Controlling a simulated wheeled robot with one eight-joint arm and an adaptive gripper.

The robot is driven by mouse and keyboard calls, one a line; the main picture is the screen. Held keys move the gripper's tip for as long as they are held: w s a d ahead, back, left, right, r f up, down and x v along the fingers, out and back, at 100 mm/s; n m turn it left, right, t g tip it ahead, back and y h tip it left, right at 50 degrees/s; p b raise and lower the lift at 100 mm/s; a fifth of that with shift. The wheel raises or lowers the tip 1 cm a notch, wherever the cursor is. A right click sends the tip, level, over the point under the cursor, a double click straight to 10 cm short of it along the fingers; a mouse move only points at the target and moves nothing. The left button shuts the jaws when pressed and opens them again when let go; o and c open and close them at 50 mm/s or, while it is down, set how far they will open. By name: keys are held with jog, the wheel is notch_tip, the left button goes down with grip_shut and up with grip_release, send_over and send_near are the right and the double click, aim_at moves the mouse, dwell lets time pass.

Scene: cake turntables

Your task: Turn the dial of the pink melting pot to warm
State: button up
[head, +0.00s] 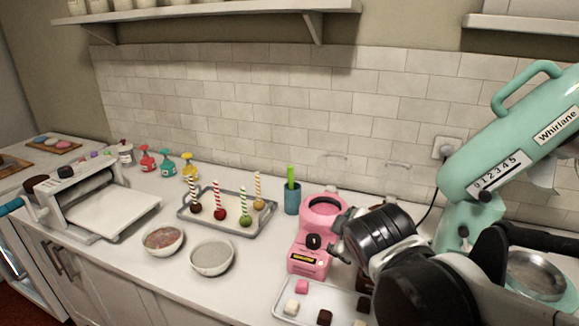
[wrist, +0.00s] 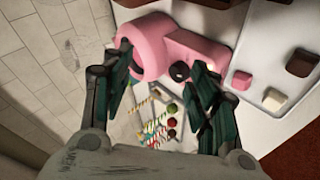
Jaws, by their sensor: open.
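The pink melting pot (head: 298,258) stands on the counter right of centre in the head view, with a round opening on top. Its black dial (head: 313,242) is on the front face, above a label plate. My gripper (head: 341,251) is just right of the pot, partly hidden behind my own arm. In the wrist view the pot (wrist: 152,42) lies beyond the fingers, and the dark dial (wrist: 180,71) shows between the open fingers of my gripper (wrist: 164,72), nearer the right one. I see no contact with the dial. The dial's setting is too small to read.
A tray of chocolate and candy cubes (head: 287,310) lies in front of the pot. A teal cup (head: 292,198) and a cake-pop tray (head: 240,232) stand behind and left. Two bowls (head: 212,258) sit further left. A mint stand mixer (head: 470,200) stands at right.

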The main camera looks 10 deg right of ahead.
jog(key=w+r+n+t+h, duration=0.1)
jog(key=w+r+n+t, duration=0.15)
jog(key=w+n, duration=0.9)
jog(key=n+t+y, duration=0.1)
jog(key=n+t, duration=0.3)
jog(key=n, duration=1.1)
send_near(289, 166)
jog(key=x, duration=1)
jog(key=shift+f, duration=0.35)
jog(key=shift+w+d+r, duration=0.1)
jog(key=shift+w, duration=0.15)
jog(key=shift+s+r+p, duration=0.15)
jog(key=shift+r+p, duration=0.2)
jog(key=shift+f, duration=0.1)
